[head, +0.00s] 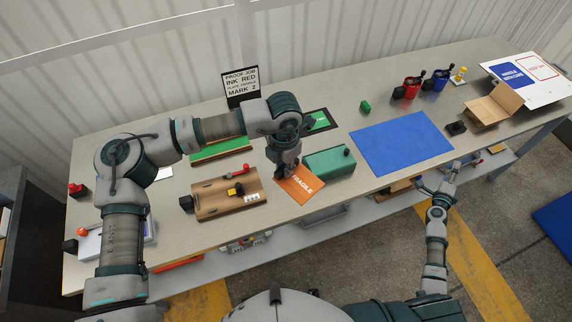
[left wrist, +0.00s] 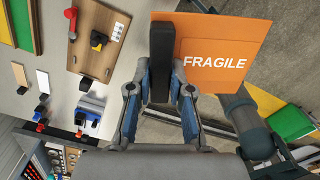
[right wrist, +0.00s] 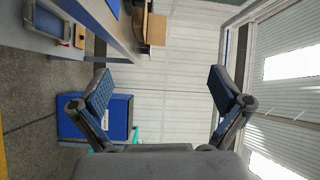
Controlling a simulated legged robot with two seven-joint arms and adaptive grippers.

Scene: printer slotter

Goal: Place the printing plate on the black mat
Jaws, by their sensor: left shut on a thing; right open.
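My left gripper (head: 287,172) is shut on the dark grip block (left wrist: 161,60) of the orange printing plate (head: 304,186), marked FRAGILE. The plate is near the table's front edge, left of the green box; it also shows in the left wrist view (left wrist: 212,62). I cannot tell whether it touches the table. A green plate (head: 318,120) lies on a dark surface, probably the black mat (head: 334,125), behind my left gripper and partly hidden by the arm. My right gripper (head: 437,187) is open and empty beyond the table's front edge; the right wrist view shows its spread fingers (right wrist: 162,90).
A green box (head: 329,163) stands right of the orange plate, and a blue mat (head: 400,143) lies further right. A wooden board (head: 225,199) is at left. A sign (head: 241,82) stands at the back. An open cardboard box (head: 493,104) and red and blue items are at right.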

